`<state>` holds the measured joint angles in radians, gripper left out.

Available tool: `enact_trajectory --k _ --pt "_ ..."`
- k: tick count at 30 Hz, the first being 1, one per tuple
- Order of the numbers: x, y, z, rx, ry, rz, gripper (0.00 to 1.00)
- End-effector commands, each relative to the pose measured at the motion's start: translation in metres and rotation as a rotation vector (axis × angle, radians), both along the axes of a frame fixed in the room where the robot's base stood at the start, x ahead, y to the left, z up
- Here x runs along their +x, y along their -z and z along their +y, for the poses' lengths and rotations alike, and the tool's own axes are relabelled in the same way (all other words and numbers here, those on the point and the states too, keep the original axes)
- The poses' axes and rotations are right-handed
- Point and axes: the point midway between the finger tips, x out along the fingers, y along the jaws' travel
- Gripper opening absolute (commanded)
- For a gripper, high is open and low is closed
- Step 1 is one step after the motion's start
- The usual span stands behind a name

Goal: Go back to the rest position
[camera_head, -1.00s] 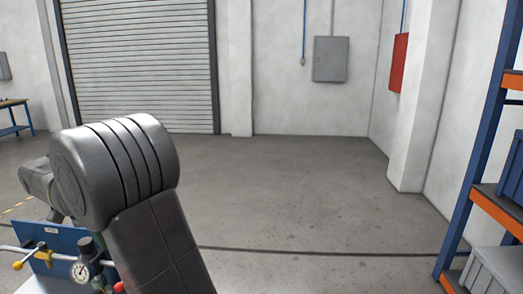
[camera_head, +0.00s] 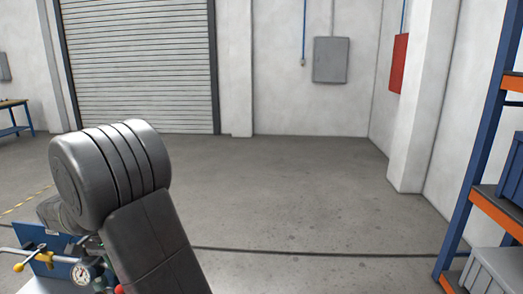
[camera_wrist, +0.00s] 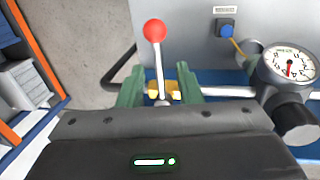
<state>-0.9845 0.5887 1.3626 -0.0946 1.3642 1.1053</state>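My gripper (camera_wrist: 159,88) shows in the wrist view with its two green fingers apart, so it is open. A valve lever with a red ball knob (camera_wrist: 155,31) stands between the fingers in that picture, with gaps on both sides. The valve's brass body (camera_wrist: 165,91) shows between the fingers, partly hidden by my gripper's dark housing. In the head view my arm (camera_head: 110,175) bends down to the left, and my gripper is out of sight behind it. A yellow-knobbed valve lever (camera_head: 20,266) shows at the lower left.
A pressure gauge (camera_wrist: 289,66) sits on the pipe right of my gripper; it also shows in the head view (camera_head: 82,273). A blue button (camera_wrist: 226,29) is on the grey panel. Shelving (camera_head: 490,205) stands at the right. The floor (camera_head: 300,195) in the middle is clear.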

Motion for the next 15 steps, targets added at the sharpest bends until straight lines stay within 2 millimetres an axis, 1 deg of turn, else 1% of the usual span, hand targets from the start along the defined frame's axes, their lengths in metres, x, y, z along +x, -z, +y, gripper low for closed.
enact_trajectory --k 1,2,9,15 --pt "-0.001 0.010 -0.003 -0.005 0.001 0.003 0.32" --pt "-0.001 0.013 -0.004 -0.004 -0.007 0.003 0.32" --pt "-0.001 0.011 -0.012 0.000 -0.155 -0.001 0.32" --pt "-0.001 0.011 -0.014 -0.001 -0.196 0.000 0.32"
